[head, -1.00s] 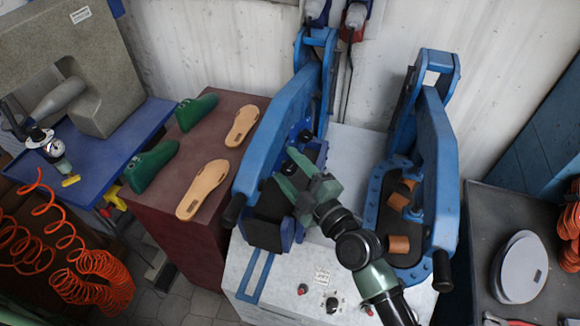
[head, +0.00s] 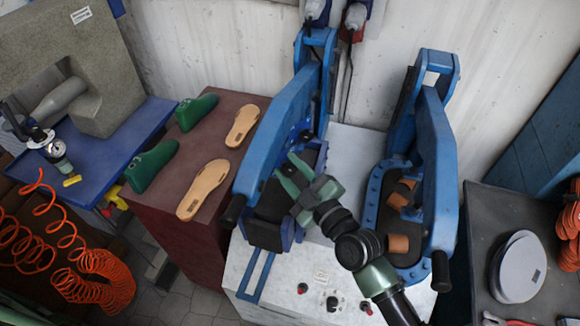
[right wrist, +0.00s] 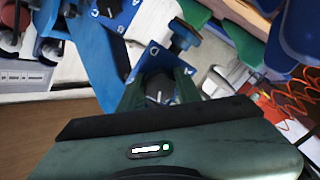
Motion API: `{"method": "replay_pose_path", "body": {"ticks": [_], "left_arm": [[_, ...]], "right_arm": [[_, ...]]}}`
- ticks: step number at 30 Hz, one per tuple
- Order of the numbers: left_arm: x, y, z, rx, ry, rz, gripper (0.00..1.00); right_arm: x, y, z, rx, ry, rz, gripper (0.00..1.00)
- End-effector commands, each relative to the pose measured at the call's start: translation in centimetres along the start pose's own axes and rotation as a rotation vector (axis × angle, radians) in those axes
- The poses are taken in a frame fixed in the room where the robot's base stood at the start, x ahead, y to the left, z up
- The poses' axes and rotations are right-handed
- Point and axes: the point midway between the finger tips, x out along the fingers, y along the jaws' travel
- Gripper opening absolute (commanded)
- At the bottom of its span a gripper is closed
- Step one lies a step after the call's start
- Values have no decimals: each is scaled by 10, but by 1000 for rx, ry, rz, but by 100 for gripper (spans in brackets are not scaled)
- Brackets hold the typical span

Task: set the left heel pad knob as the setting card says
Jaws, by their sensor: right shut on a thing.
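The left press (head: 284,120) is a blue clamp with a dark pad bed. My right gripper (head: 284,168) reaches over that bed in the head view. In the right wrist view its two green fingers (right wrist: 158,90) are shut on a small dark knob (right wrist: 159,84) on a blue plate (right wrist: 152,60) with white marks. The knob's pointer and exact setting are too small to read. The knob is hidden behind the fingers in the head view. A small white printed label (head: 321,277) lies on the front panel; its text is unreadable, and I cannot tell whether it is the setting card. My left gripper is out of view.
The right press (head: 440,165) stands close beside my right arm, with brown pieces (head: 398,243) on its bed. Small controls (head: 332,303) sit on the white front panel. Tan soles (head: 203,189) and green lasts (head: 152,165) lie on the brown table to the left.

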Motion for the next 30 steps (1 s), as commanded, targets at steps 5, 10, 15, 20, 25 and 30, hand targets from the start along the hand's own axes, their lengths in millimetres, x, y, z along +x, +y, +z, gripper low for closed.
{"method": "replay_pose_path", "body": {"ticks": [5, 10, 15, 20, 25, 30], "left_arm": [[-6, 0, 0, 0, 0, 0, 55], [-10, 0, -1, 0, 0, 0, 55], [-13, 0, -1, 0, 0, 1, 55], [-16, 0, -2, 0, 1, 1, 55], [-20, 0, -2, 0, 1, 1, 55], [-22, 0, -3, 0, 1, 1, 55]], "right_arm": [[0, 0, 0, 166, -1, -2, 0], [0, 0, 0, 328, -2, -2, 0], [0, 0, 0, 489, -2, -2, 0], [0, 0, 0, 642, -3, -2, 0], [0, -1, 0, 805, -3, -2, 0], [0, -1, 0, 967, -4, -2, 0]]}}
